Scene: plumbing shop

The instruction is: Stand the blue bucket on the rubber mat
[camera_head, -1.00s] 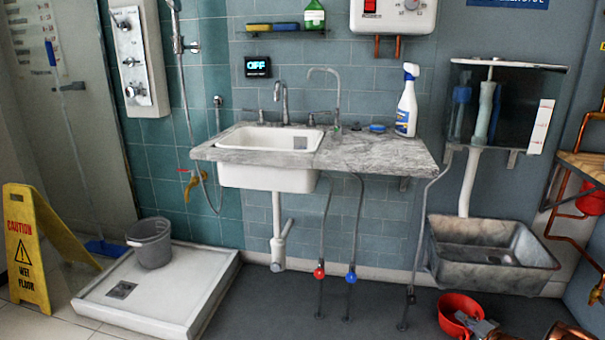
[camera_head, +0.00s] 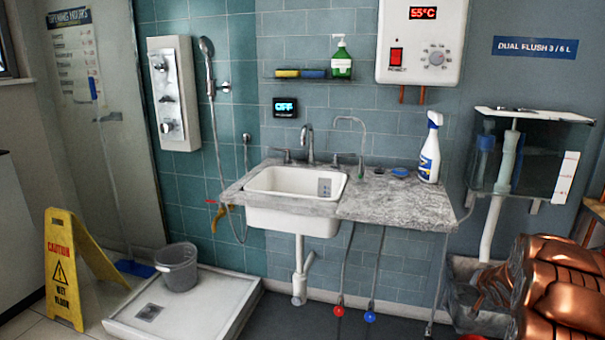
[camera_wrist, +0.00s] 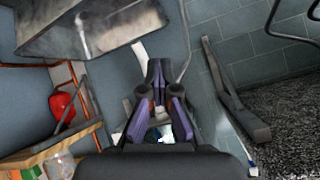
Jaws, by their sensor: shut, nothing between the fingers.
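I see no blue bucket in either view. A grey bucket (camera_head: 177,267) stands upright on the white shower tray (camera_head: 226,303) at the lower left of the head view. I cannot make out a rubber mat; a strip of dark floor (camera_head: 275,326) shows below the sink. My gripper (camera_wrist: 157,68) is shut and empty in the wrist view, below the underside of a grey trough (camera_wrist: 90,28). In the head view my copper-coloured arm fills the lower right, and its fingers cannot be made out there.
A yellow wet-floor sign (camera_head: 70,270) stands left of the shower tray. A marble counter (camera_head: 395,203) with a white sink (camera_head: 292,215) and spray bottle (camera_head: 429,150) is on the wall. A glass cistern (camera_head: 530,155) hangs right. The wrist view shows a red container (camera_wrist: 62,104) by copper pipes.

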